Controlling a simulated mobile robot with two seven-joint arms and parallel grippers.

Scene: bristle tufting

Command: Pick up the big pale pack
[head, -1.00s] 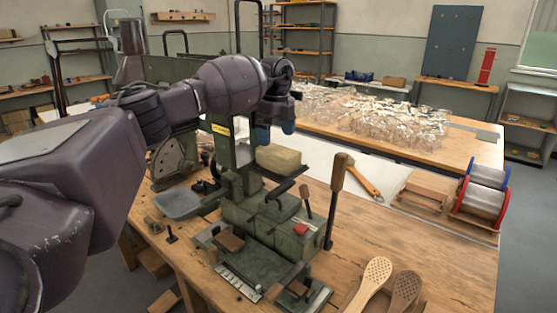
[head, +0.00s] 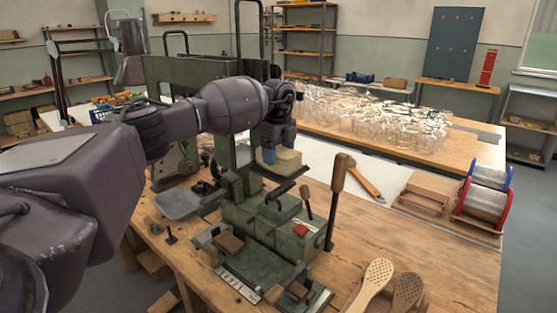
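The big pale pack (head: 288,163) is a cream block on the bench, behind the green machine. My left gripper (head: 279,154) has come down over it from above. One blue fingertip shows at the pack's left end; the other is mostly hidden against the hand and the pack. The fingers look spread about the pack, and contact cannot be made out. The machine's parts hide the pack's lower left. My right gripper is out of view.
The green tufting machine (head: 262,222) with its upright wooden-handled lever (head: 338,185) stands in front of the pack. A wooden-handled tool (head: 366,181) lies to the right on a white surface. Wire spools (head: 484,200) stand at far right.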

